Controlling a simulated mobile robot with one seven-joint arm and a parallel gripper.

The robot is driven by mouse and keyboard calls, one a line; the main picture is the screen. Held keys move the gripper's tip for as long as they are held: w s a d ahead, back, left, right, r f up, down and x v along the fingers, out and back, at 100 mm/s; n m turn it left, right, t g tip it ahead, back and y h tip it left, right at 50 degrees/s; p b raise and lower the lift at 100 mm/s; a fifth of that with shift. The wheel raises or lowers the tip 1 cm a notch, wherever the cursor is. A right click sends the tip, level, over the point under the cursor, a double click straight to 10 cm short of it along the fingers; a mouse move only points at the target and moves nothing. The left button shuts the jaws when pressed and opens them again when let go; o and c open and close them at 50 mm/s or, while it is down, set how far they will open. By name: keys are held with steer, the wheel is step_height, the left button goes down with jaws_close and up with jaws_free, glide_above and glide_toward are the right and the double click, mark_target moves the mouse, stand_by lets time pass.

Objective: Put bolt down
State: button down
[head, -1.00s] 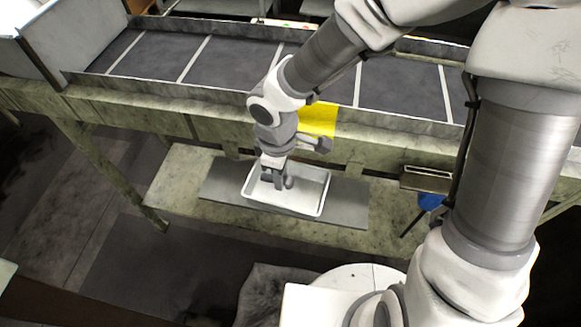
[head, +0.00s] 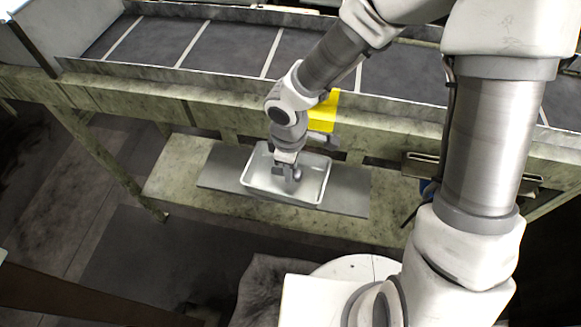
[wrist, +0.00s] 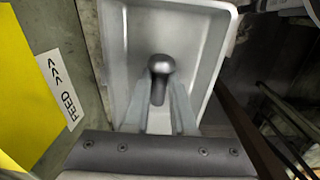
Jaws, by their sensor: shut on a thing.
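The bolt (wrist: 160,68) shows in the wrist view as a dark metal piece with a round head and a shank. My gripper (wrist: 164,112) is shut on its shank, with one finger on either side. In the head view my gripper (head: 289,180) is over the inside of a white tray (head: 280,199), and the bolt there is too small to make out. The tray also fills the upper middle of the wrist view (wrist: 207,65). I cannot tell whether the bolt touches the tray floor.
The tray stands on a grey mat (head: 347,193) on a low shelf (head: 182,172). A conveyor (head: 233,47) with raised sides runs behind and above. A yellow sign (head: 323,112) hangs on its front, and a "FEED" label (wrist: 57,92) is at the left in the wrist view.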

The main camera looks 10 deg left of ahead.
steer(key=shift+f+b, duration=0.35)
steer(key=shift+f, duration=0.15)
steer(key=shift+r, duration=0.1)
steer(key=c, duration=0.8)
jaws_free()
steer(key=shift+o, duration=0.2)
step_height(320, 180, up, 13)
steer(key=p, duration=0.5)
steer(key=shift+s, duration=0.35)
steer(key=shift+r, duration=0.15)
